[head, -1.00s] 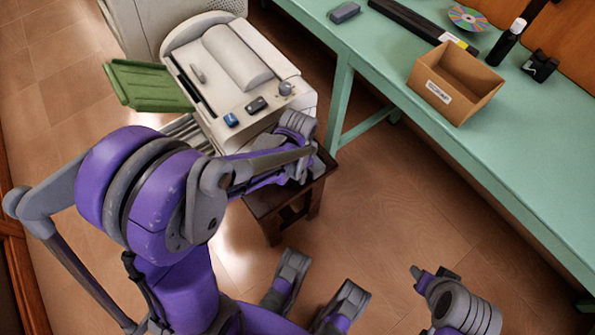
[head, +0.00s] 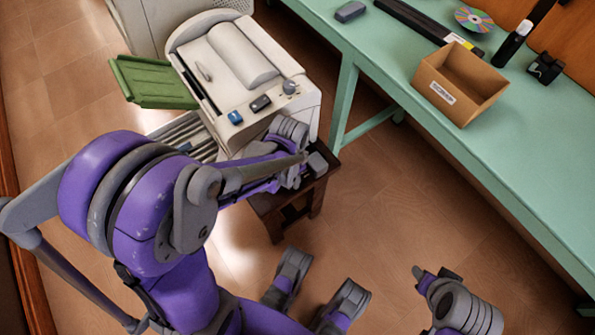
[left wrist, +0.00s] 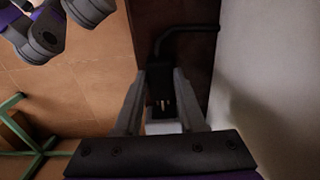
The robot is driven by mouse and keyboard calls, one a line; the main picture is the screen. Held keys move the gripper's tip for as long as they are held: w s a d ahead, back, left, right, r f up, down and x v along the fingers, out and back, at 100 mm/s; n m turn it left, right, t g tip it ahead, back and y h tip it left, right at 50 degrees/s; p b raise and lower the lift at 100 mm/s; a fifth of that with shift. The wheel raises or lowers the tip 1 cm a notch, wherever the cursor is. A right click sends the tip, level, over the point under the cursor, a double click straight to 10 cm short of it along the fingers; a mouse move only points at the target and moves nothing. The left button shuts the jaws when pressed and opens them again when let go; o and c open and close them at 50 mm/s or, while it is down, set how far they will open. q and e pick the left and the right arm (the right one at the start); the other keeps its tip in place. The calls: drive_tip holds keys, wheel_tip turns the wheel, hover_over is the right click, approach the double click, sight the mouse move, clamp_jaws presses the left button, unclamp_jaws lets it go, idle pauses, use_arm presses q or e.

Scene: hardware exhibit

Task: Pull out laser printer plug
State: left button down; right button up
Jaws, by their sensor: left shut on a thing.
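The laser printer (head: 228,75) is a cream machine with a green tray at the upper middle of the head view. My left gripper (head: 316,165) is low beside the printer's near right corner. In the left wrist view, my left gripper (left wrist: 165,95) is shut on a black plug (left wrist: 155,78), one finger on each side. Pale prongs show at the plug's near end, close to a small light block (left wrist: 163,127). A black cord (left wrist: 185,30) bends from the plug toward the pale wall. My right gripper (head: 436,274) is at the lower right, apart from everything.
A dark wooden stand (head: 275,208) is under the printer. A green table (head: 520,150) runs along the right, with an open cardboard box (head: 460,83), a black bottle (head: 512,45) and a disc (head: 470,20) on it. The floor between stand and table is clear.

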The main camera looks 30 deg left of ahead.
sight(290, 180)
use_arm(q)
drive_tip(key=shift+s, duration=0.2)
drive_tip(key=shift+c, duration=2.4)
unclamp_jaws()
drive_tip(key=shift+a, duration=0.1)
drive_tip(key=shift+r, duration=0.1)
wheel_tip(290, 180, up, 11)
drive_tip(key=p, duration=0.3)
drive_tip(key=shift+f+p, duration=0.2)
drive_tip(key=shift+p, duration=0.1)
